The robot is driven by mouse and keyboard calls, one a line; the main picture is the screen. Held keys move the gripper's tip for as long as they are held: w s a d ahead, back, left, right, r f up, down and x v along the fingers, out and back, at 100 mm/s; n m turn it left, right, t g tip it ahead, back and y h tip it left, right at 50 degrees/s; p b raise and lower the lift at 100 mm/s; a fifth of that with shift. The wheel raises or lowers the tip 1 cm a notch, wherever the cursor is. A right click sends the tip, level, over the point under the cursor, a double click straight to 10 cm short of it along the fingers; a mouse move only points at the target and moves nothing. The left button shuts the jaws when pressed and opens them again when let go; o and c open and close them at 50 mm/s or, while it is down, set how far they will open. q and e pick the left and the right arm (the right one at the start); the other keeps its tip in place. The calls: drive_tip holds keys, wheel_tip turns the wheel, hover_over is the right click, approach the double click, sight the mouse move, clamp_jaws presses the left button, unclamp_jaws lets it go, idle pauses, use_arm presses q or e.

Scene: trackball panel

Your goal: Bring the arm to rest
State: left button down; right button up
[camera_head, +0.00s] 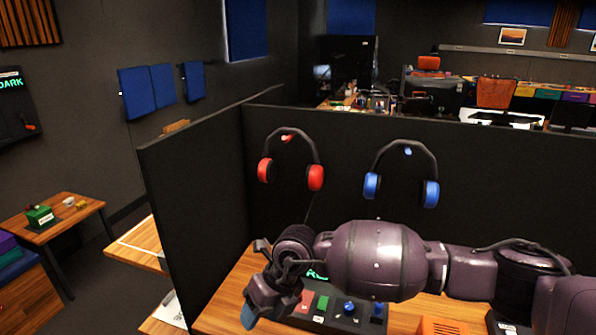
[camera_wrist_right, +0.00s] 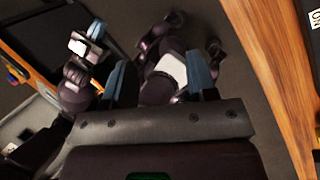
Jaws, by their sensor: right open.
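My right arm reaches in from the right in the head view, across the front of the desk. Its gripper (camera_head: 262,300) hangs at the left of the control panel, over the desk's left part. In the right wrist view the two blue fingers of this gripper (camera_wrist_right: 160,82) stand apart with nothing held between them. The dark control panel (camera_head: 335,318) has a red block, a green block, a blue ball and a blue block; the arm hides part of its back.
A dark partition (camera_head: 200,220) encloses the wooden desk (camera_head: 225,318) on the left and back. Red headphones (camera_head: 315,178) and blue headphones (camera_head: 430,193) hang on the back partition. An orange object (camera_head: 443,325) lies right of the panel. A small table (camera_head: 85,213) stands farther left.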

drive_tip(key=s+a+r+g+y, duration=0.2)
drive_tip(key=s+a+r+y, duration=0.1)
drive_tip(key=a+r+y, duration=0.65)
drive_tip(key=w+d+r+m+t+y, duration=0.2)
drive_tip(key=r+m+t+y, duration=0.1)
drive_tip(key=r+m, duration=0.25)
drive_tip(key=w+d+r+m+t+y, duration=0.1)
drive_tip(key=d+r+m+t+y, duration=0.1)
drive_tip(key=r+m+t+y, duration=0.3)
drive_tip(key=w+d+f+m+t+h, duration=0.3)
drive_tip(key=d+m+t+h, duration=0.3)
drive_tip(key=m, duration=0.3)
drive_tip(key=w+d+f+m+t+h, duration=0.4)
drive_tip(key=d+m+t, duration=0.2)
drive_tip(key=d+m, duration=0.3)
drive_tip(key=s+d+f+m+h, duration=0.3)
drive_tip(key=d+f+m+h, duration=0.45)
drive_tip(key=d+f, duration=0.4)
drive_tip(key=s+d+f+m+g+h, duration=0.2)
drive_tip(key=s+d+f, duration=0.4)
drive_tip(key=s+f, duration=0.4)
drive_tip(key=s+d+f+m+g+h, duration=0.3)
drive_tip(key=s+d+f, duration=0.4)
drive_tip(key=s, duration=0.5)
wheel_tip(320, 180, down, 3)
drive_tip(key=shift+s+d+r+m, duration=0.1)
drive_tip(key=shift+s+d+m, duration=0.15)
drive_tip(key=shift+m, duration=0.45)
